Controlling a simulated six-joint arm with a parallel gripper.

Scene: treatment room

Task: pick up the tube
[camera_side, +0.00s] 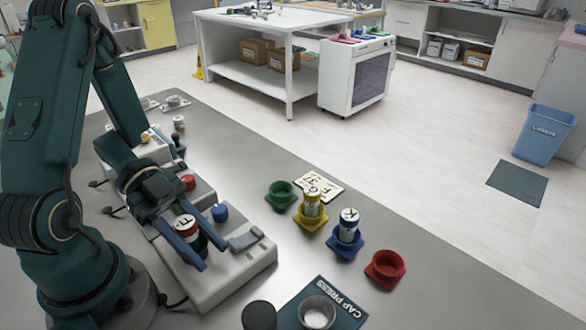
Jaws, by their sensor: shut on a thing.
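My gripper (214,257) is over the white-grey device (235,278), with its two blue fingers pointing toward the lower right. It is shut on a tube (187,227) with a white lettered top and red and dark bands. The tube stands about upright between the fingers, at the device. Its lower end is hidden, so I cannot tell whether it is clear of the device. Two other tubes stand in holders: one in the yellow holder (311,222) and one in the blue holder (344,246).
An empty green holder (282,195) and an empty red holder (385,270) stand on the grey table. A lettered card (325,185) lies behind the yellow holder. A blue knob (220,212) is on the device. A bowl (318,314) sits on the cap press mat (345,313) in front.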

